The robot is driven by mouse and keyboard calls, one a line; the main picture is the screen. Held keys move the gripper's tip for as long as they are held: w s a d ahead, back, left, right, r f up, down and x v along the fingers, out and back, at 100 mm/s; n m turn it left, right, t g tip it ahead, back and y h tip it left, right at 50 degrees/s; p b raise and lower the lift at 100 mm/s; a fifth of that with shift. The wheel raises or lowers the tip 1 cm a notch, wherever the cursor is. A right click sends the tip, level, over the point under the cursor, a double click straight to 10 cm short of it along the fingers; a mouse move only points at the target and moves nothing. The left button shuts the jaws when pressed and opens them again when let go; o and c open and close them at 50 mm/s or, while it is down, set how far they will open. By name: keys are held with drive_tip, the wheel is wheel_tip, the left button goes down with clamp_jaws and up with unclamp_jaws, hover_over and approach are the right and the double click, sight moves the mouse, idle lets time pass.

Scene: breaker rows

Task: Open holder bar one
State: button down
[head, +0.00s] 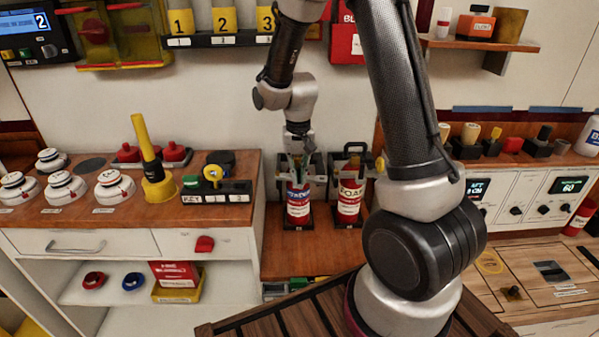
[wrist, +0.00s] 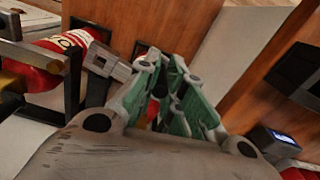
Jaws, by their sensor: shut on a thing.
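My gripper (head: 298,158) is at the top front of the left holder (head: 318,168), above a red extinguisher (head: 299,204) with a white and blue label. In the wrist view the green-padded fingers (wrist: 172,88) are close together and shut on what appears to be this holder's bar, which they mostly hide. How far the bar is turned cannot be told. The right holder (head: 369,166) holds a second red extinguisher (head: 348,202) labelled FOAM, with a dark bar across its top. The wrist view shows a red extinguisher (wrist: 45,68) in a dark frame at left.
A wooden counter (head: 225,208) with white round detectors, a yellow handled tool (head: 155,170) and a key rack stands left of the holders. A control console (head: 520,198) stands to the right. Numbered yellow breakers (head: 223,20) hang above. A slatted wooden surface (head: 290,322) is in front.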

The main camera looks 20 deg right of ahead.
drive_tip(key=a+m, duration=0.9)
drive_tip(key=m, duration=0.6)
drive_tip(key=shift+w+a+m, duration=0.15)
drive_tip(key=shift+w+m, duration=0.15)
drive_tip(key=shift+w, duration=0.15)
drive_tip(key=c, duration=1.5)
unclamp_jaws()
drive_tip(key=shift+o, duration=0.2)
wheel_tip(320, 180, up, 12)
